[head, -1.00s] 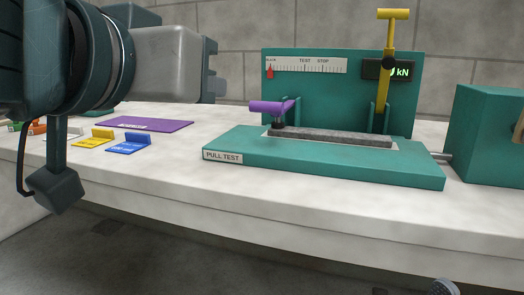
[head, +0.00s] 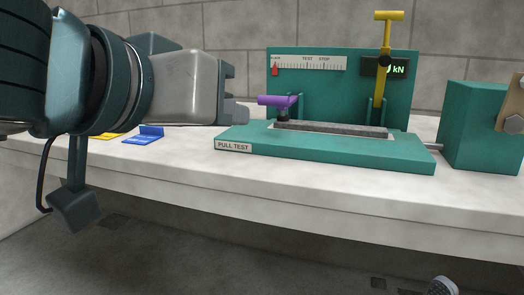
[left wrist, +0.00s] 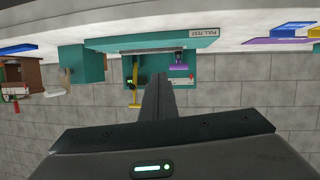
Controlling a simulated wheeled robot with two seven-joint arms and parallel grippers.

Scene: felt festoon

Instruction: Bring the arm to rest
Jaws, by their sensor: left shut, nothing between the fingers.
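My left gripper (head: 240,112) comes in from the left in the head view. Its jaws are shut and empty, held above the bench, and in the picture they end just left of the purple lever. The left wrist view, which is upside down, shows the shut fingers (left wrist: 160,92) with nothing between them. The teal pull test machine (head: 325,158) stands on the bench, with a purple lever (head: 275,100) and a yellow T-handle (head: 388,45). A grey strip (head: 330,129) lies along its bed. My right gripper is not visible.
A teal box (head: 480,125) stands right of the machine. A blue tag (head: 144,136) and a yellow tag (head: 108,136) lie on the bench (head: 310,195) below my arm. A purple mat (left wrist: 268,41) shows in the left wrist view. The bench front is clear.

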